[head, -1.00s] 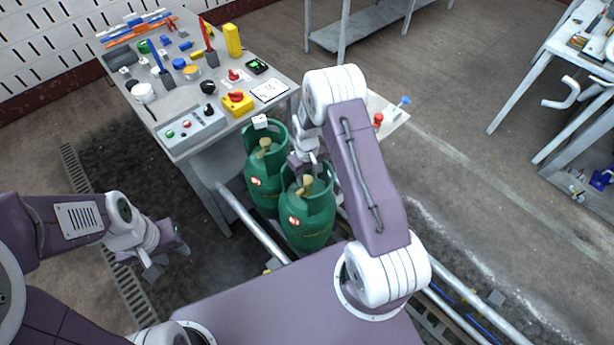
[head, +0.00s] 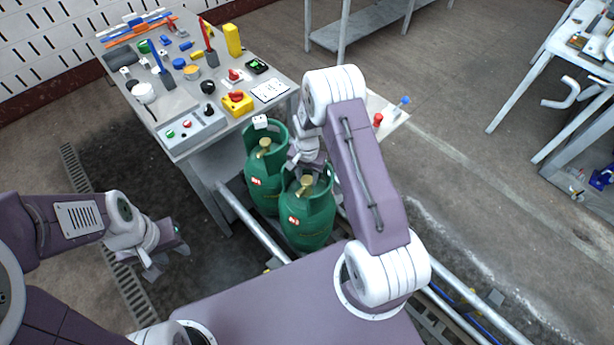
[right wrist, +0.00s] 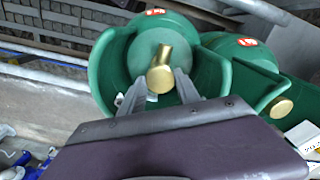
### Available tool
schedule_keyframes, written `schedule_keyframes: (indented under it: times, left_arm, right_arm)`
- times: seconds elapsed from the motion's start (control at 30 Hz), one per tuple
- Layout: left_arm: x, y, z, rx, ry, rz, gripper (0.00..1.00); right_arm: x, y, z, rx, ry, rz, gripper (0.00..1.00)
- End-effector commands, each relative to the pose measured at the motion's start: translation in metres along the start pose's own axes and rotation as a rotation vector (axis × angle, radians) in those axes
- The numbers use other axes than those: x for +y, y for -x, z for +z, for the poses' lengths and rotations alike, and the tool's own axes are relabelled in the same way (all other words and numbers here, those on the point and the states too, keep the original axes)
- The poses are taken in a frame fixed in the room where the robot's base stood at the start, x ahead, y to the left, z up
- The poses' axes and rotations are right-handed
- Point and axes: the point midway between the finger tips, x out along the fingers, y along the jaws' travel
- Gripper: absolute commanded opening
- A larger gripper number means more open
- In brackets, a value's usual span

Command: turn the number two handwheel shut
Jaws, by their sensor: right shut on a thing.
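Two green gas cylinders stand side by side, the front one (head: 307,228) and the rear one (head: 262,190). Each has a brass handwheel inside its collar. My right gripper (head: 303,168) reaches into the collar of the front cylinder. In the right wrist view its fingers (right wrist: 158,92) lie either side of the front brass handwheel (right wrist: 160,76), shut on it. The other brass handwheel (right wrist: 280,107) is free at the right there. Any numbers on the cylinders are too small to read. My left gripper (head: 168,262) is open and empty at the lower left.
A grey workbench (head: 180,92) at the upper left carries tools, a button box (head: 190,130) and a yellow switch box (head: 238,103). Metal rails (head: 255,225) run beside the cylinders. A small side shelf (head: 390,116) holds a red knob.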

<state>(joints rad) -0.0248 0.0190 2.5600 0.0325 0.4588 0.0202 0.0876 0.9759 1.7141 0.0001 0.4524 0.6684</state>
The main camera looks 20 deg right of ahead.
Motion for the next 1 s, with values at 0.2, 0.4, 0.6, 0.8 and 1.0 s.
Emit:
schedule_keyframes:
  times: [0.2, 0.4, 0.6, 0.8, 1.0]
  left_arm:
    - [0.0000, 0.0008, -0.0001, 0.000, 0.000, 0.000, 0.36]
    - [0.0000, 0.0012, -0.0001, 0.000, 0.000, 0.000, 0.36]
    - [0.0000, 0.0014, -0.0001, 0.000, 0.000, 0.000, 0.36]
    - [0.0000, 0.0016, -0.0002, 0.000, 0.000, 0.000, 0.36]
    - [0.0000, 0.0017, -0.0002, 0.000, 0.000, 0.000, 0.36]
  right_arm:
    - [-0.0003, 0.0007, -0.0008, 0.002, -0.204, -0.001, 0.00]
    - [-0.0004, 0.0007, -0.0009, 0.002, -0.387, -0.002, 0.00]
    - [-0.0004, 0.0007, -0.0010, 0.002, -0.543, -0.002, 0.00]
    - [-0.0005, 0.0008, -0.0011, 0.002, -0.658, -0.003, 0.00]
    - [-0.0006, 0.0008, -0.0012, 0.002, -0.728, -0.003, 0.00]
